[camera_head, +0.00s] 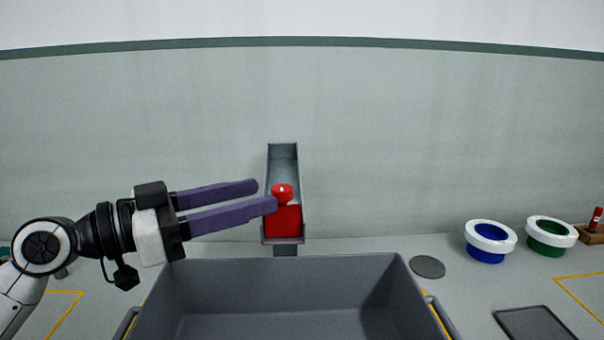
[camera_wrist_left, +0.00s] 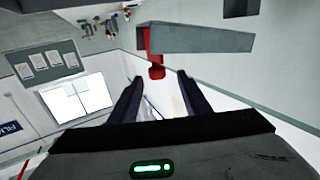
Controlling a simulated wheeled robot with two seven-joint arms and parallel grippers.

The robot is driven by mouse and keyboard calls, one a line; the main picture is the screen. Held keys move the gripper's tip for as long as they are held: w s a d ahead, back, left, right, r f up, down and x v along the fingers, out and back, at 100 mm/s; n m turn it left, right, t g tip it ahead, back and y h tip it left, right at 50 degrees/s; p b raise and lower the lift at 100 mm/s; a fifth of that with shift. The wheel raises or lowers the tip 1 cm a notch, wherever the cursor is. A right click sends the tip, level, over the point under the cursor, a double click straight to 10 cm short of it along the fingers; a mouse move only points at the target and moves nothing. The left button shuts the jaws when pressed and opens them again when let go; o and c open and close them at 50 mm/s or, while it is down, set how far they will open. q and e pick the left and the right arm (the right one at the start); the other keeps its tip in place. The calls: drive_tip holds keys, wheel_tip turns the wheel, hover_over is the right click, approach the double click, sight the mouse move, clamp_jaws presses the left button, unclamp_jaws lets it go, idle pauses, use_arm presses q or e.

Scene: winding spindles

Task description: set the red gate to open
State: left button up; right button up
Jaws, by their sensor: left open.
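The red gate (camera_head: 287,222) is a red plate with a round red knob (camera_head: 281,190) on top. It stands at the lower end of a grey sloping chute (camera_head: 283,160) in front of the back wall. My left gripper (camera_head: 268,196) is open, its two purple fingers pointing right, with the tips close to the knob. In the left wrist view the red knob (camera_wrist_left: 156,72) shows just beyond and between the fingertips, under the grey chute (camera_wrist_left: 200,39). I cannot tell whether a finger touches it. My right gripper is not in view.
A large grey bin (camera_head: 280,270) stands below the chute. To the right are a dark disc (camera_head: 427,267), a blue-and-white spool (camera_head: 488,252), a green-and-white spool (camera_head: 550,246), a wooden block with a red piece (camera_head: 597,219) and a dark tray (camera_head: 535,324).

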sight(291, 188)
use_arm(q)
drive_tip(key=d, duration=0.2)
drive_tip(key=shift+w+d+r+p, duration=0.25)
drive_tip(key=shift+d+p, duration=0.05)
drive_tip(key=shift+p, duration=0.1)
drive_tip(key=p+x, duration=0.1)
drive_tip(key=x, duration=0.4)
drive_tip(key=shift+w+d+f, duration=0.1)
drive_tip(key=shift+w+d, duration=0.1)
drive_tip(key=shift+d, duration=0.1)
drive_tip(key=shift+w+d+f, duration=0.1)
drive_tip(key=shift+w+d, duration=0.2)
drive_tip(key=shift+d, duration=0.2)
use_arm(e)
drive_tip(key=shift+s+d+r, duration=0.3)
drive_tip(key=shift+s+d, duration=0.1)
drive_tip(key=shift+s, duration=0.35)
